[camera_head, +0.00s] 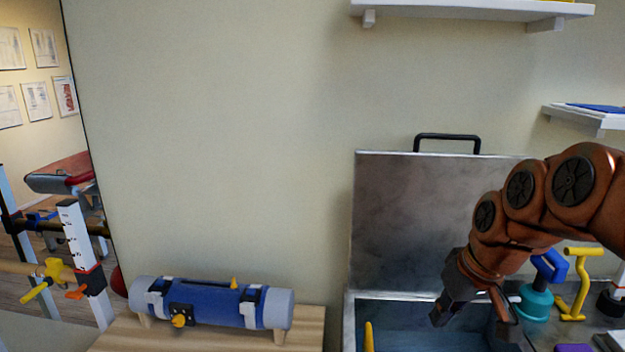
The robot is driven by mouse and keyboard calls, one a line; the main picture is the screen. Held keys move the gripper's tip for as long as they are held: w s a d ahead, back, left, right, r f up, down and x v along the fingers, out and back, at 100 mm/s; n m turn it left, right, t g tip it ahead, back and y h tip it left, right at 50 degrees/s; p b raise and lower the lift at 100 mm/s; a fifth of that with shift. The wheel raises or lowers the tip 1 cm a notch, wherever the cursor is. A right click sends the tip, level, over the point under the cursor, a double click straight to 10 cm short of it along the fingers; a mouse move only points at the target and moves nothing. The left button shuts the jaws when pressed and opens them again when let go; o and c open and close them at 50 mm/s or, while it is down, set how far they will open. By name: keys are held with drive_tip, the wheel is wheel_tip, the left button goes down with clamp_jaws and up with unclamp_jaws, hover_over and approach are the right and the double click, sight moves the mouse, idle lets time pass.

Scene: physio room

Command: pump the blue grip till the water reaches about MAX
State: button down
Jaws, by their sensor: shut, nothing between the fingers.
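The blue grip (552,266) is a bent blue handle on top of a teal pump body (535,303) at the lower right, beside the metal basin. My gripper (474,322) hangs over the basin to the left of the grip, pointing down. It is shut and empty, apart from the grip. I cannot make out a water level or a MAX mark.
A metal basin (349,320) with a raised lid (435,215) stands at right. A yellow handle (578,285) stands right of the pump. A blue cylinder (210,304) lies on a wooden bench (310,325) at left. Shelves (470,10) hang above.

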drive_tip(key=s+a+f+g, duration=0.1)
drive_tip(key=s+f, duration=0.2)
drive_tip(key=s, duration=0.5)
drive_tip(key=s+a+f+m+g+h+p, duration=0.1)
drive_tip(key=s+f+g, duration=0.1)
drive_tip(key=s, duration=0.5)
drive_tip(key=s+a+f+m+g+h+p, duration=0.1)
drive_tip(key=s+f, duration=0.3)
drive_tip(key=s, duration=0.4)
drive_tip(key=shift+s+a+g, duration=0.35)
drive_tip(key=shift+a+g, duration=0.05)
drive_tip(key=shift+w, duration=0.1)
